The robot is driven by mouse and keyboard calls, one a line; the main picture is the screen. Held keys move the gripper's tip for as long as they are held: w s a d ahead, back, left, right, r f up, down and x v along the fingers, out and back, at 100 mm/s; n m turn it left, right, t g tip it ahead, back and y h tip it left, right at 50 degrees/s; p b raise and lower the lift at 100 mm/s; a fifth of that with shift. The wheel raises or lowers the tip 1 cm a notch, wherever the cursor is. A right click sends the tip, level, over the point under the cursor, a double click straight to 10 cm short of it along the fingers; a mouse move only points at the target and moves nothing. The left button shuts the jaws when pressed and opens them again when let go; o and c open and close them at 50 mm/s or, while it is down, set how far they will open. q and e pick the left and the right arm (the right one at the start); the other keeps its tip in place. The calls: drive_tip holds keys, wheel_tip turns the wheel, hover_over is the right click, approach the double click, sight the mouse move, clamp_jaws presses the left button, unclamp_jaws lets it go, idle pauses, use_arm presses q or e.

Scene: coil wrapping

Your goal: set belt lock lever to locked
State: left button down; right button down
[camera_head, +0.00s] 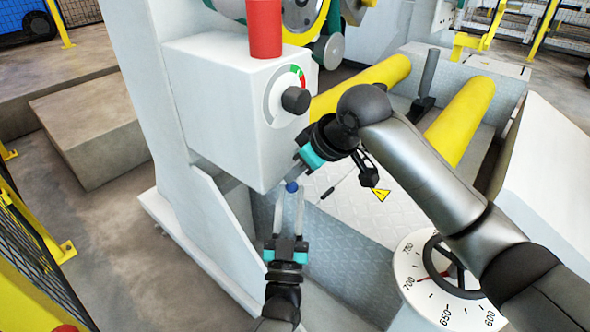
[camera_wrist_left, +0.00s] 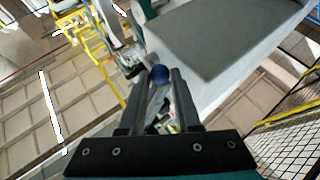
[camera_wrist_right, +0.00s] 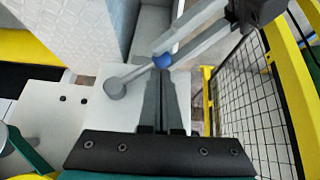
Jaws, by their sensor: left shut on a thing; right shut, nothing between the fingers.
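The lever has a round blue knob (camera_head: 291,186) that shows below the grey control box. The right wrist view shows its grey arm running from a round pivot (camera_wrist_right: 115,89) up to the knob (camera_wrist_right: 162,60). My left gripper (camera_head: 289,190) comes from below, with its two fingers closed on the knob. The left wrist view shows the knob (camera_wrist_left: 159,74) between the fingertips. My right gripper (camera_head: 297,172) is shut and empty; its fingertips are close to the knob, and I cannot tell whether they touch it. No lock marking is readable.
The control box (camera_head: 215,110) hangs just above both grippers, with a black dial knob (camera_head: 295,99) and a red cylinder (camera_head: 265,28) on top. Yellow rollers (camera_head: 462,120) lie behind my right arm. A numbered handwheel (camera_head: 452,265) stands at the lower right.

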drive_tip(key=shift+s+d+f, duration=0.1)
drive_tip(key=shift+d+f, duration=0.05)
drive_tip(key=shift+f, duration=0.45)
use_arm(q)
drive_tip(key=c, duration=0.9)
unclamp_jaws()
use_arm(e)
drive_tip(key=shift+r, duration=0.1)
